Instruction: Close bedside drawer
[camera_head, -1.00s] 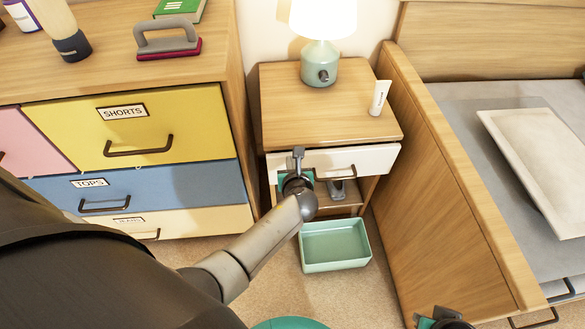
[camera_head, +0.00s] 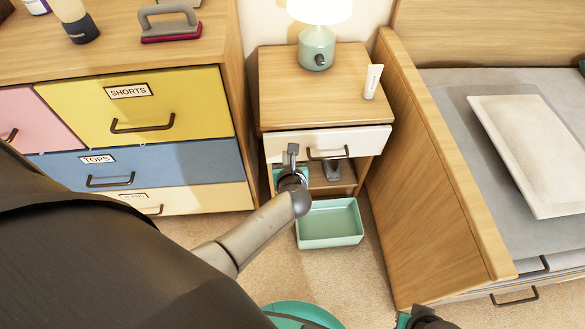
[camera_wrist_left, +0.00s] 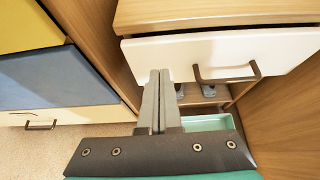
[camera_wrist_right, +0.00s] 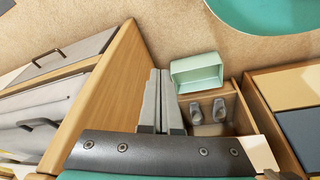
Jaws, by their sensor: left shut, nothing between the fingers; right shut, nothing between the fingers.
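The bedside table (camera_head: 320,95) has a white drawer (camera_head: 372,139) with a dark bar handle (camera_head: 328,154). Its front stands slightly forward of the body, with a narrow gap beneath the tabletop in the left wrist view (camera_wrist_left: 280,45). My left gripper (camera_head: 292,150) is shut and empty, before the left part of the drawer front, left of the handle. Its closed fingers (camera_wrist_left: 160,75) show below the drawer's left end in its wrist view; contact cannot be told. My right gripper (camera_head: 414,314) is low at the bottom edge; its wrist view shows it shut and empty (camera_wrist_right: 160,75).
A lamp (camera_head: 317,45) and white tube (camera_head: 372,82) stand on the tabletop. Grey slippers (camera_wrist_right: 207,110) sit on the shelf below. A green bin (camera_head: 330,225) is on the floor in front. A dresser (camera_head: 245,100) stands left, the bed's side panel (camera_head: 425,170) right.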

